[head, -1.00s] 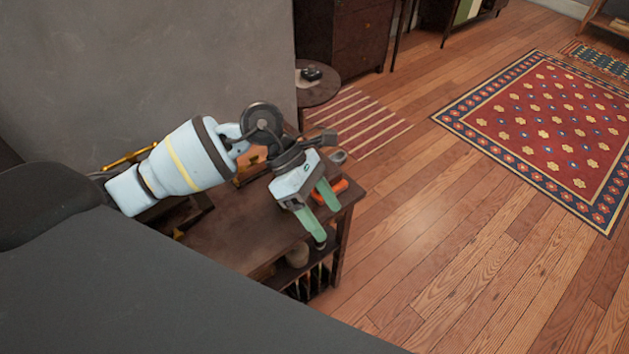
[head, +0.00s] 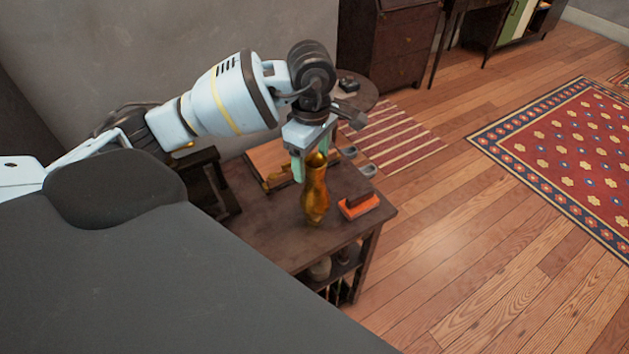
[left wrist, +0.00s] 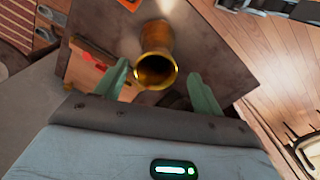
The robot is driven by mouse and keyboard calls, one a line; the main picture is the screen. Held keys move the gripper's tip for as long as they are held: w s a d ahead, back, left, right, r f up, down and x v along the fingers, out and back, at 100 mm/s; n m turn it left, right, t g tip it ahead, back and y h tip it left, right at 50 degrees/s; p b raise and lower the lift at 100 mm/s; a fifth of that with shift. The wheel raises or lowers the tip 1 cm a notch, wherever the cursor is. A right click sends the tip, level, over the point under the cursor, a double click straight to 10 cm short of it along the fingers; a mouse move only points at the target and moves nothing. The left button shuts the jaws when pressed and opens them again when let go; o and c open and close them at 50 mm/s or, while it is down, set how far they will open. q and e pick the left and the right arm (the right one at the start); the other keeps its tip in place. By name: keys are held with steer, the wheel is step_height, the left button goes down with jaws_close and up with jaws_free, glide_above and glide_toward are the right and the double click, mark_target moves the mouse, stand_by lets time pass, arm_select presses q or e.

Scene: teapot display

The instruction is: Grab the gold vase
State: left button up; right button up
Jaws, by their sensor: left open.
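The gold vase (head: 314,196) stands upright on the dark wooden table (head: 262,222). In the left wrist view the vase (left wrist: 156,62) is seen from above, its round mouth facing the camera. My left gripper (head: 311,168) is above and just behind the vase's neck in the head view, pointing down. In the left wrist view its green fingers (left wrist: 161,92) are apart, one on each side of the vase's mouth in the picture. I cannot tell how far the fingertips are from the vase. My right gripper is not in view.
An orange-and-dark block (head: 359,206) lies right of the vase. A flat wooden board or box (head: 268,160) is behind it on the left. Several items stand on the shelf below. A small round table (head: 360,97) is behind. Open wooden floor (head: 440,270) lies to the right.

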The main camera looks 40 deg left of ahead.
mark_target(315, 177)
arm_select(q)
steer(key=shift+w+d+f, duration=0.1)
steer(key=shift+w+f, duration=0.05)
steer(key=shift+f, duration=1.5)
steer(key=shift+w+d+f, duration=0.1)
steer(key=shift+w+f, duration=0.05)
steer(key=shift+f, duration=1.5)
steer(key=shift+r, duration=0.1)
jaws_close()
